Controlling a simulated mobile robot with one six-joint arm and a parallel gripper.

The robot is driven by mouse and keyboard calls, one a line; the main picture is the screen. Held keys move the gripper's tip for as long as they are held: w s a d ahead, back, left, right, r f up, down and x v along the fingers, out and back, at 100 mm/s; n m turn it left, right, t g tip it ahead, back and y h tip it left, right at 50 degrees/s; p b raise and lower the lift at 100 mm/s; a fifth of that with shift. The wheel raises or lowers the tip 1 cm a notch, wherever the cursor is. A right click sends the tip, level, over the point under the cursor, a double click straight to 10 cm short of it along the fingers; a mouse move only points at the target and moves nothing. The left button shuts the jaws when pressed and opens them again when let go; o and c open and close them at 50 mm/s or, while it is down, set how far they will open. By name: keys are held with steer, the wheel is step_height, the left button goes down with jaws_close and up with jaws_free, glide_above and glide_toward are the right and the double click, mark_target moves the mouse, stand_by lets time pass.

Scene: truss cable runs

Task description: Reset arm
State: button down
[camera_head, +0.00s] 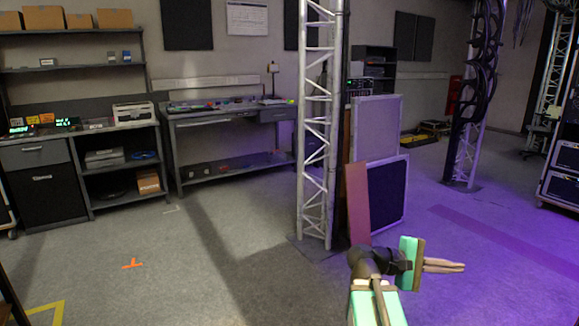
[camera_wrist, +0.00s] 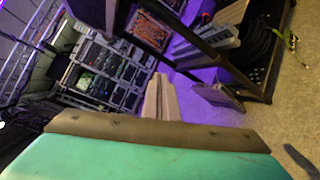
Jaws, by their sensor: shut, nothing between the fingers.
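My gripper (camera_head: 462,266) shows at the lower right in the head view, at the end of my green and brown arm. Its two tan fingers lie together, pointing right, with nothing between them. In the wrist view my gripper (camera_wrist: 161,95) shows in the middle, fingers shut and empty above the green and brown wrist body. It touches nothing that I can see.
A metal truss column (camera_head: 318,130) stands left of my arm, with panels (camera_head: 388,195) leaning behind it. A second truss (camera_head: 466,130) with black cables is farther right. A workbench (camera_head: 225,115) and shelves (camera_head: 75,65) line the back left. Grey floor is open around them.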

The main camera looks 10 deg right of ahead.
steer(key=a+f+n+y+p, duration=0.15)
steer(key=a+f, duration=0.35)
steer(key=f, duration=0.5)
steer(key=a+f+n+t+y+p, duration=0.1)
steer(key=a+f+y+p, duration=0.15)
steer(key=a+f, duration=0.45)
steer(key=a+f+n+y+p, duration=0.2)
steer(key=a+f, duration=0.1)
steer(key=f, duration=0.9)
steer(key=s+a+f+m+g+y+p, duration=0.2)
steer(key=s+a+f+g+y+p, duration=0.3)
steer(key=s+a+f, duration=1.2)
steer(key=s+a+f+m+t+y+b, duration=0.1)
steer(key=a+f+m+t+y, duration=0.1)
steer(key=a, duration=0.6)
steer(key=f+m+y, duration=0.1)
steer(key=m+y, duration=0.1)
steer(key=shift+f+t+y, duration=0.25)
steer(key=shift+t+y, duration=0.15)
steer(key=shift+s+d+m, duration=0.1)
steer(key=shift+d+m, duration=0.05)
steer(key=shift+m, duration=0.1)
